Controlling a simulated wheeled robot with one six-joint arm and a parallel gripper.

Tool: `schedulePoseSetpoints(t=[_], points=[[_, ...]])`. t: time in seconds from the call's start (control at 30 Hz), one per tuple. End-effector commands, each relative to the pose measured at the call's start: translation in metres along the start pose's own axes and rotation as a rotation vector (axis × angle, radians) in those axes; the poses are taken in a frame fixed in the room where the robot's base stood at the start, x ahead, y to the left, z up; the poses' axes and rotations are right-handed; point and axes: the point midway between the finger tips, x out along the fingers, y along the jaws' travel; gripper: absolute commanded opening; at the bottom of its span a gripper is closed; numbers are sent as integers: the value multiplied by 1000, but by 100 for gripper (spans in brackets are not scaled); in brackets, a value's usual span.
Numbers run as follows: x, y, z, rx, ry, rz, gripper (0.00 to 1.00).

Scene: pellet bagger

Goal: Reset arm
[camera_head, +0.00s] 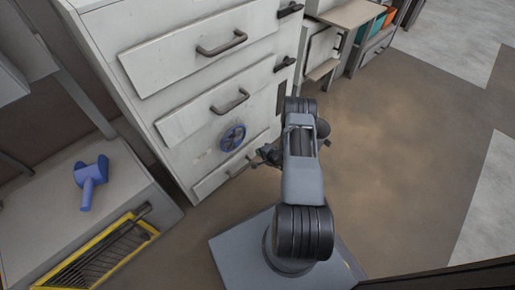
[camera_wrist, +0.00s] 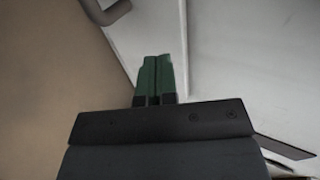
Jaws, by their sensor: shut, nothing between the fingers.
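My arm is bent above my base in the middle of the head view. My gripper (camera_head: 262,156) is at the left of the arm, in front of the white cabinet (camera_head: 190,80) and just right of the blue handwheel (camera_head: 232,138). In the wrist view, the green fingers of my gripper (camera_wrist: 154,78) are together with nothing between them. Pale panel surface and part of a curved handle show beyond them. I cannot tell how far the fingertips are from the cabinet.
The cabinet has bar handles (camera_head: 222,44) and dark latches on its right edge. A shelf (camera_head: 352,14) stands at the back. Brown floor (camera_head: 400,150) at right is clear.

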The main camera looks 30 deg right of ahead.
Motion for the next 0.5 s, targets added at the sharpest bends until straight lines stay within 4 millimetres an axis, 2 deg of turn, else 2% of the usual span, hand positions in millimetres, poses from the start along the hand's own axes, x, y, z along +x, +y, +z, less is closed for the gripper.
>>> schedulePoseSetpoints(t=[0.03,0.2,0.33,0.5], points=[[-15,-6,0,2,0,1,0],[-53,-4,-4,8,9,1,0],[-74,-2,-4,9,11,1,0],[-91,-1,-3,7,8,2,0]])
